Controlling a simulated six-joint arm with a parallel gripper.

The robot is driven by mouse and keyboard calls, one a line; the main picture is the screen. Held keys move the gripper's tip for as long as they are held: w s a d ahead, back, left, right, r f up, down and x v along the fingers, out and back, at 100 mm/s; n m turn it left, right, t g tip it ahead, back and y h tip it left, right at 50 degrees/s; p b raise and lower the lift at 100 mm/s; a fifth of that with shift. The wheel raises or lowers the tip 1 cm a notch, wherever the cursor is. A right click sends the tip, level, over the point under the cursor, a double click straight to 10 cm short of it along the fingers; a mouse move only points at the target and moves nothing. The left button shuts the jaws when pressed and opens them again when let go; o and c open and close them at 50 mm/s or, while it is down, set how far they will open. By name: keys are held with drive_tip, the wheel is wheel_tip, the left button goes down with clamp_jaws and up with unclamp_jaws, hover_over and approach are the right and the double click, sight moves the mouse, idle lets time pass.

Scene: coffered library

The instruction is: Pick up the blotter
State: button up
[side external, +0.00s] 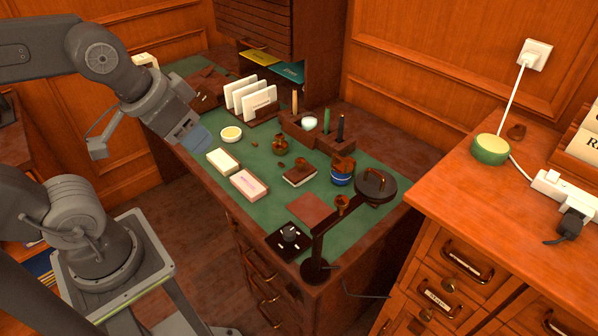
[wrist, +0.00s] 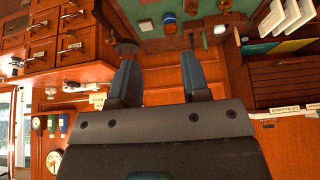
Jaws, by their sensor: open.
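The blotter (side external: 299,175) looks like a small dark-brown rocker block with a knob on top and a pale lower edge. It sits on the green desk top, left of a blue jar (side external: 342,172). In the wrist view, a brown shape at the top edge (wrist: 191,6) may be the blotter, partly cut off. My gripper (side external: 196,138) is open and empty, held above the left front edge of the desk, well left of the blotter and apart from it. Its two fingers (wrist: 160,76) show spread in the wrist view.
Around the blotter are a brown pot (side external: 280,145), a pen stand (side external: 312,132), a pink-and-white box (side external: 249,185) and a desk lamp (side external: 375,187). A letter rack (side external: 252,105) stands farther back. Some green surface in front of the blotter is clear.

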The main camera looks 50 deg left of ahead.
drive_tip(key=o, duration=0.4)
drive_tip(key=shift+c, duration=0.2)
drive_tip(key=n+g, duration=0.6)
drive_tip(key=n, duration=1.4)
hover_over(300, 159)
wheel_tip(300, 159, down, 17)
wheel_tip(300, 159, down, 9)
drive_tip(key=shift+s+a+r, duration=0.1)
drive_tip(key=shift+f, duration=2.8)
